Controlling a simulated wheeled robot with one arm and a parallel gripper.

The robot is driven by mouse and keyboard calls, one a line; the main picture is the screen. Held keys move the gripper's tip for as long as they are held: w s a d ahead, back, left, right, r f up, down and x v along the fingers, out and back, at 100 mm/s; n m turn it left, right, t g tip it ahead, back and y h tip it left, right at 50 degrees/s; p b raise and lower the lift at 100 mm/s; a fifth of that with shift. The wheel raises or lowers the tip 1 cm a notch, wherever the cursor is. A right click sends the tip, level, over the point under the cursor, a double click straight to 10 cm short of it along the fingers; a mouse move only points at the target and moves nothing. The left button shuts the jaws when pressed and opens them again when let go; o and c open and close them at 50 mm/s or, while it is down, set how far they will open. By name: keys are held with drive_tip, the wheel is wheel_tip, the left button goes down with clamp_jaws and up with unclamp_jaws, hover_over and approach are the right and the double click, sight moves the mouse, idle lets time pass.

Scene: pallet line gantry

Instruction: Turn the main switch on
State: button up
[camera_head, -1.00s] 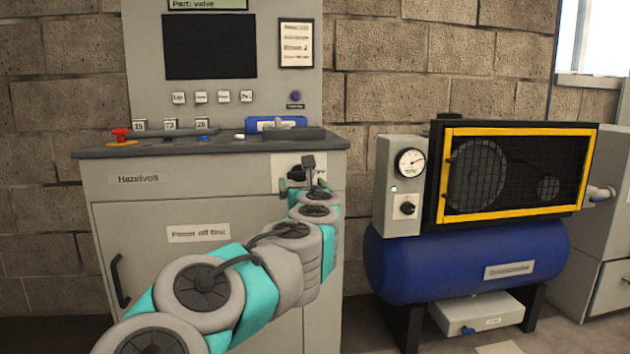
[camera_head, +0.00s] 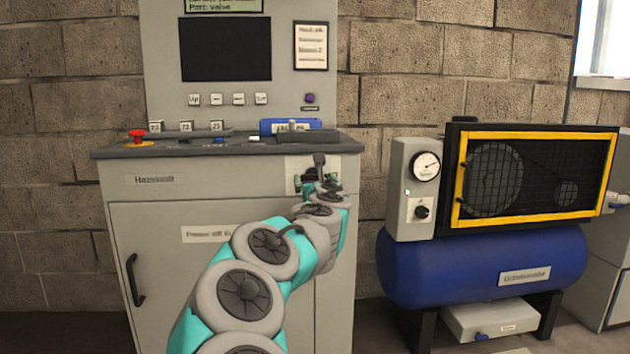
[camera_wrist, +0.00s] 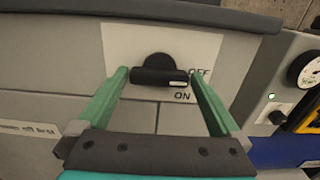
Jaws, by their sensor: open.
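The main switch (camera_wrist: 158,75) is a black rotary knob on a white plate (camera_wrist: 122,42) in the wrist view. Its handle lies about level, with a white mark at its right end, close to the printed OFF and ON labels; I cannot tell exactly which it points at. My gripper (camera_wrist: 159,78) is open, with one green finger on each side of the handle and visible gaps between. Contact is not seen. In the head view my gripper (camera_head: 318,183) is at the plate (camera_head: 291,165) on the cabinet front, and my wrist hides the knob.
The grey cabinet (camera_head: 130,225) has a worktop edge (camera_head: 125,152) just above the plate and a red emergency button (camera_head: 137,136) on top. A compressor with a blue tank (camera_head: 440,265) and a gauge box (camera_head: 405,185) stands close on the right.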

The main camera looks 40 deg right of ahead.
drive_tip(key=c, duration=1.1)
drive_tip(key=shift+o, duration=0.2)
drive_tip(key=m, duration=0.4)
drive_tip(key=shift+a+r+p, duration=0.1)
drive_tip(key=shift+p, duration=0.25)
drive_tip(key=m, duration=0.4)
drive_tip(key=shift+p, duration=0.3)
drive_tip(key=m, duration=0.9)
drive_tip(key=shift+m, duration=0.4)
